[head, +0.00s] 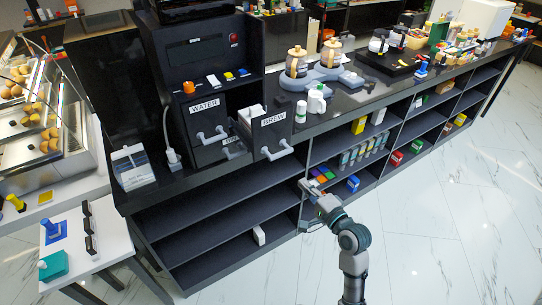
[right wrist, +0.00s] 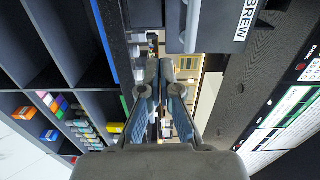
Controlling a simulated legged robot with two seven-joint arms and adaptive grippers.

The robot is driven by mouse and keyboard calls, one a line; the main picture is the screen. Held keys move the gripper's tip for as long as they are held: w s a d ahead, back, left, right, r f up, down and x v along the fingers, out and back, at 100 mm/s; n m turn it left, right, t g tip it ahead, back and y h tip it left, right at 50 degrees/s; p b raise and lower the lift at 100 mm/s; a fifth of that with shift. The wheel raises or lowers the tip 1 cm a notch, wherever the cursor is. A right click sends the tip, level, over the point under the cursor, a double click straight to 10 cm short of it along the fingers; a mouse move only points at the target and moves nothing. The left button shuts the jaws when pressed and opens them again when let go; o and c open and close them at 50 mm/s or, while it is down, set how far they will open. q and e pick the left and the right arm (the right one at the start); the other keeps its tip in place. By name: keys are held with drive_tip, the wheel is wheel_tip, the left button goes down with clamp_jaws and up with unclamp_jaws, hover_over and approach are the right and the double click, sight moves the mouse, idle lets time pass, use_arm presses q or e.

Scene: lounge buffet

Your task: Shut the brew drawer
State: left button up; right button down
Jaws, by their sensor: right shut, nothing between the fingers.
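The brew drawer (head: 272,132), a dark box with a white BREW label and a light bar handle (head: 277,152), stands pulled out of the black machine, with pale contents showing at its top. In the right wrist view the brew drawer (right wrist: 220,28) is at the top, beyond and above the fingers. My right gripper (head: 306,187) is shut and empty, low and to the right of the drawer in front of the shelf unit. In the right wrist view its fingertips (right wrist: 160,72) are together, apart from the drawer. My left gripper is not in view.
The WATER drawer (head: 206,118) is left of the brew drawer, with a smaller labelled drawer (head: 233,147) between them. A black shelf unit (head: 225,225) runs below the counter. Canisters (head: 297,62) and a white-green bottle (head: 316,100) stand right of the machine. The marble floor (head: 440,220) is clear.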

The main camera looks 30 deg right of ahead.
drive_tip(key=w+a+p, duration=0.1)
drive_tip(key=w+p, duration=0.1)
drive_tip(key=w, duration=1.1)
drive_tip(key=shift+w+a+r, duration=0.15)
drive_tip(key=shift+r, duration=0.3)
drive_tip(key=w, duration=0.4)
drive_tip(key=w+a, duration=0.1)
drive_tip(key=w, duration=0.8)
drive_tip(key=shift+w+a, duration=0.15)
drive_tip(key=shift+w, duration=0.2)
drive_tip(key=shift+s+d, duration=0.25)
drive_tip(key=shift+s, duration=0.05)
